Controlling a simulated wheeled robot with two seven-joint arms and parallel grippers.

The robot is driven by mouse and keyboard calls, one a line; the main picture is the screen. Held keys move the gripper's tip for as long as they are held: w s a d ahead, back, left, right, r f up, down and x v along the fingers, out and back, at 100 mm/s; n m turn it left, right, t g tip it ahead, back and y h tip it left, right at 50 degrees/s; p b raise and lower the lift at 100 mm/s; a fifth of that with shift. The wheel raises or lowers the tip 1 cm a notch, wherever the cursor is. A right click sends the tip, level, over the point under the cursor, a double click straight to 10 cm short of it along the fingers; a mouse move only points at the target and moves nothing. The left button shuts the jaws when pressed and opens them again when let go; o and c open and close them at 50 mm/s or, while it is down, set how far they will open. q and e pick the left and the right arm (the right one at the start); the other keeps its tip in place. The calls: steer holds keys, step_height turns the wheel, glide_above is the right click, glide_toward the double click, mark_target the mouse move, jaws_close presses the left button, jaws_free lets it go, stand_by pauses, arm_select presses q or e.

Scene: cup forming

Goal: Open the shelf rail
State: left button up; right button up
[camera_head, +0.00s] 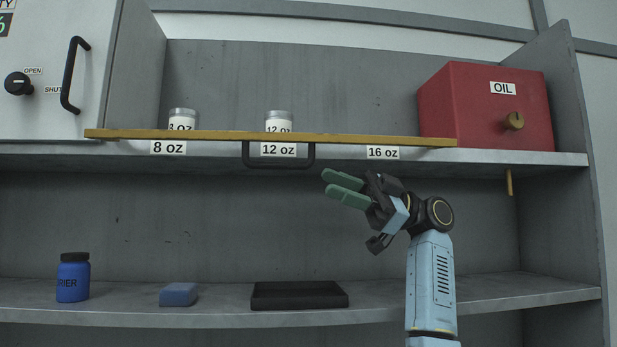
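The shelf rail (345,139) is a long yellow-brown bar across the front of the upper shelf, from the left panel to the red box. A black U-shaped handle (312,158) hangs below it around the "12 oz" label. Two lidded jars, one marked 12 oz (279,119), stand behind the rail and are partly hidden by it. My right gripper (326,181) has green fingers pointing left, just below and right of the handle. A narrow gap shows between the fingers; they hold nothing and are apart from the handle. My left gripper is not in view.
A red OIL box (480,105) with a knob stands at the right of the upper shelf. The lower shelf (220,312) holds a blue jar (73,280), a blue block (178,294) and a black tray (299,295). The space left of my gripper is clear.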

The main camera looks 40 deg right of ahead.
steer(key=v, duration=0.2)
steer(key=shift+s+d, duration=0.1)
steer(key=shift+d, duration=0.25)
steer(key=shift+s+f, duration=0.1)
stand_by(0.3)
